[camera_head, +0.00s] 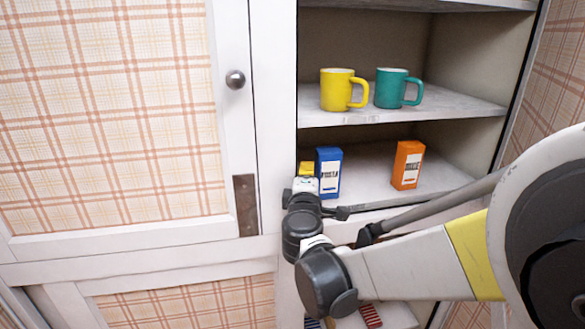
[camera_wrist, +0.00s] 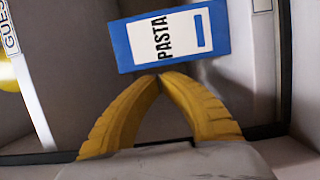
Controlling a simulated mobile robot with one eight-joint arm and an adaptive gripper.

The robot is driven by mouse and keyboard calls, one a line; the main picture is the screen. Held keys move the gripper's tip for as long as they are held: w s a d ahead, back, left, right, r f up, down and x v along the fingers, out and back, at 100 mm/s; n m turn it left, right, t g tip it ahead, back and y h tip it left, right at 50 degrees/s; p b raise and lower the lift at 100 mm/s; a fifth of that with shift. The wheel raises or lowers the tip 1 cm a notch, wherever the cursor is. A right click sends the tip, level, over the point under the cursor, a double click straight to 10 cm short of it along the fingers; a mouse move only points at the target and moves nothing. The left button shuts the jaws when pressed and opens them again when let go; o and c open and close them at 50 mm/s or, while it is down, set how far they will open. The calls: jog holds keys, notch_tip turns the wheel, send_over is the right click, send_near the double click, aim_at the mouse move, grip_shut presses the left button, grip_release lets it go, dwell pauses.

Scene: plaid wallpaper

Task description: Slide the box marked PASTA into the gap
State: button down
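The PASTA box (camera_wrist: 168,38) is blue with a white label, and its name is legible in the wrist view. In the head view the blue box (camera_head: 329,172) stands upright on the lower open shelf, left of an upright orange box (camera_head: 407,165) with a white label. A bare stretch of shelf separates them. My gripper (camera_wrist: 168,76) has yellow fingers whose tips meet, with nothing between them. The tips are at the edge of the PASTA box; I cannot tell whether they touch it. In the head view my gripper (camera_head: 306,168) is just left of the blue box.
A yellow mug (camera_head: 338,90) and a teal mug (camera_head: 391,88) stand on the shelf above. A closed plaid door (camera_head: 120,120) with a round knob (camera_head: 235,79) is on the left. The lower shelf (camera_head: 365,178) is bare between the boxes.

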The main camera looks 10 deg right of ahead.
jog(key=d, duration=0.3)
jog(key=d+b, duration=0.1)
jog(key=d, duration=0.3)
jog(key=d+b, duration=0.1)
jog(key=d, duration=0.3)
jog(key=shift+s+d, duration=0.25)
jog(key=shift+s, duration=0.1)
